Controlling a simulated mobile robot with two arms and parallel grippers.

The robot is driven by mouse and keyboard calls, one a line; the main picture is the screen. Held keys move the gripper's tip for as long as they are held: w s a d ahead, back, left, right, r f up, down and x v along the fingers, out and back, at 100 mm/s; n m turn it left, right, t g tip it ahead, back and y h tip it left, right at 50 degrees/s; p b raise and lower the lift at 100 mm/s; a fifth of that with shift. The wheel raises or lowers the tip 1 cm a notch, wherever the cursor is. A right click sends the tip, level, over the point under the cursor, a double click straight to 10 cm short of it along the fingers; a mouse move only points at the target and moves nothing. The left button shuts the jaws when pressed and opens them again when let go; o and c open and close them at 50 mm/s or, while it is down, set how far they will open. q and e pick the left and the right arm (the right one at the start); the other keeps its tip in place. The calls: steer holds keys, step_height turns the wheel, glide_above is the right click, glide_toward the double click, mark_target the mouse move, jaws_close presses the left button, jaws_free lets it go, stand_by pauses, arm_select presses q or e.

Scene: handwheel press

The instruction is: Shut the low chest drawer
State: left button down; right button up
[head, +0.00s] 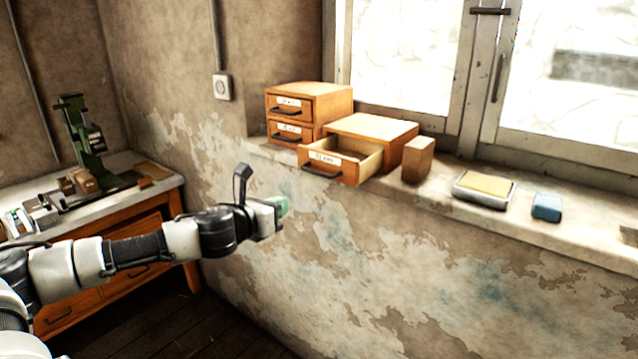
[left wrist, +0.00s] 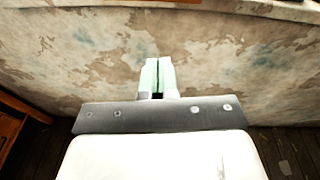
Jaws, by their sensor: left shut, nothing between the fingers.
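The low chest (head: 378,129) is an orange wooden box on the window sill. Its drawer (head: 340,176) is pulled out towards the room, with a white label and a dark handle on its front; its inside looks empty. My left gripper (head: 283,206) is below and to the left of the drawer, in front of the wall and apart from the drawer. Its pale green fingers also show in the left wrist view (left wrist: 158,76), together and empty, facing the bare wall. My right gripper is not in view.
A taller two-drawer chest (head: 325,98) stands left of the low chest. A brown block (head: 417,160), a tray with a yellow pad (head: 484,189) and a blue block (head: 547,206) stand along the sill (head: 450,213). A workbench (head: 150,183) with a green press is at left.

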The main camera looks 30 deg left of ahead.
arm_select(q)
steer(key=w+d+r+m+p, duration=0.1)
steer(key=w+p, duration=0.6)
steer(key=w, duration=0.5)
steer(key=shift+w+d+r+m+h, duration=0.25)
steer(key=shift+w+m+h, duration=0.05)
steer(key=shift+m, duration=0.1)
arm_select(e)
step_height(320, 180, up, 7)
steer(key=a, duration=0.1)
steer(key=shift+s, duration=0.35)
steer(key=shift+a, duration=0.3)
